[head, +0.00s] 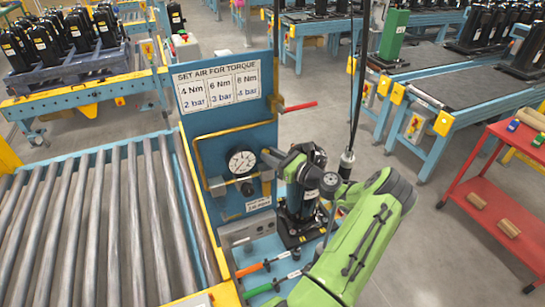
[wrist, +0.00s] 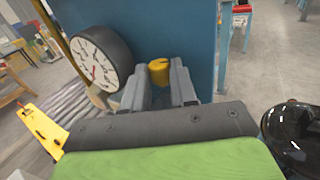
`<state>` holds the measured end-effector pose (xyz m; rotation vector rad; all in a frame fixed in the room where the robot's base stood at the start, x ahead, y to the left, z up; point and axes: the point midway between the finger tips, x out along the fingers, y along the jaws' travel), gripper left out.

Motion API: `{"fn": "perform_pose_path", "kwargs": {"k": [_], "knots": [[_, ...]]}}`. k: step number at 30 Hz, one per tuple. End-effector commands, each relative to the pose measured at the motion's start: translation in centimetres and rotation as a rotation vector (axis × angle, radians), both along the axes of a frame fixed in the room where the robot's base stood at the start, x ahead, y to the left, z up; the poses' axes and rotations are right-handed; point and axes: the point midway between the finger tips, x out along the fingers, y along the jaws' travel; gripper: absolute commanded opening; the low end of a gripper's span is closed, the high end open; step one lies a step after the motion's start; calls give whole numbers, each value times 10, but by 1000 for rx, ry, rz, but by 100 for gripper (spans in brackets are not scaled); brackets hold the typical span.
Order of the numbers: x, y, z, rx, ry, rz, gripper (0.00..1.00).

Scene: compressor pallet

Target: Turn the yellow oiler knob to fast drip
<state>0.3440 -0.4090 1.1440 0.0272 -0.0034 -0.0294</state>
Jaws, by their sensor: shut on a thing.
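The yellow oiler knob (wrist: 159,71) shows in the wrist view, small and round, in front of the blue panel (wrist: 190,30). My gripper (wrist: 161,78) has its two grey fingers on either side of the knob and is shut on it. The exact contact is partly hidden by the fingers. In the head view my gripper (head: 270,158) reaches left to the panel fittings, just right of the pressure gauge (head: 242,162). The knob is hidden there behind the gripper. I cannot read its drip setting.
The gauge (wrist: 100,58) stands close left of my fingers in the wrist view. A sign (head: 218,84) lists air pressures for torque. A black compressor (head: 302,205) stands below my wrist.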

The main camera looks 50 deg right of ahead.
Motion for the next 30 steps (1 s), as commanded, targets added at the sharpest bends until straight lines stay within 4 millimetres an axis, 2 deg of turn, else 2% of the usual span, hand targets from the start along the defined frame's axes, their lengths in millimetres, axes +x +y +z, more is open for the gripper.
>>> {"fn": "perform_pose_path", "kwargs": {"k": [6, 7, 9, 18, 20, 23, 30], "knots": [[1, 2, -3, 5, 8, 3, 0], [1, 2, -3, 6, 7, 3, 30], [1, 2, -3, 5, 6, 2, 37], [-4, 0, -2, 3, 3, -1, 37], [-13, 0, -2, 3, 3, -4, 37], [-37, 0, -3, 2, 4, -6, 37], [-106, 3, -4, 3, 5, -5, 37]]}}
